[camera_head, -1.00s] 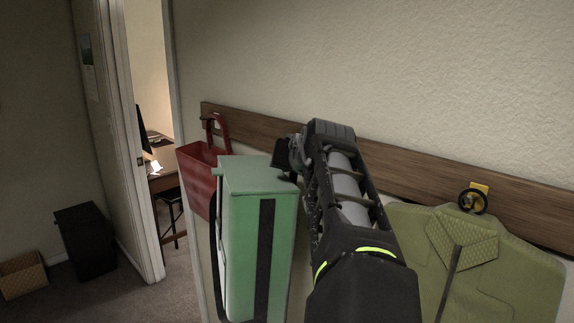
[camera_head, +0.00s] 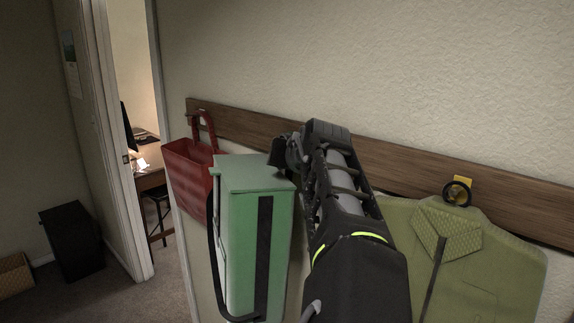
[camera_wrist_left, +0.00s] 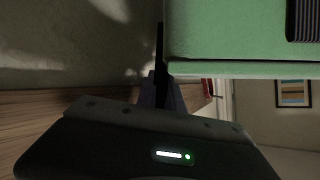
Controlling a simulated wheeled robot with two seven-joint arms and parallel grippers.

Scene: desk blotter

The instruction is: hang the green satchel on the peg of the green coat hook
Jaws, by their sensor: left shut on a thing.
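The green satchel (camera_head: 237,230) is a boxy bag with a dark stripe and a dark strap hanging down its left side. It is upright in front of the wall; its side fills the upper right of the left wrist view (camera_wrist_left: 240,45). My left gripper (camera_head: 284,156) is shut on the satchel at its upper back edge, and its dark fingers also show in the left wrist view (camera_wrist_left: 160,90). I cannot make out the green coat hook or its peg; my left arm covers part of the rail there. My right gripper is out of view.
A wooden rail (camera_head: 400,165) runs along the wall. A red bag (camera_head: 188,172) hangs at its left end, close beside the satchel. A green jacket (camera_head: 480,250) hangs from a yellow hook (camera_head: 462,184) on the right. A doorway and black bin (camera_head: 70,242) stand far left.

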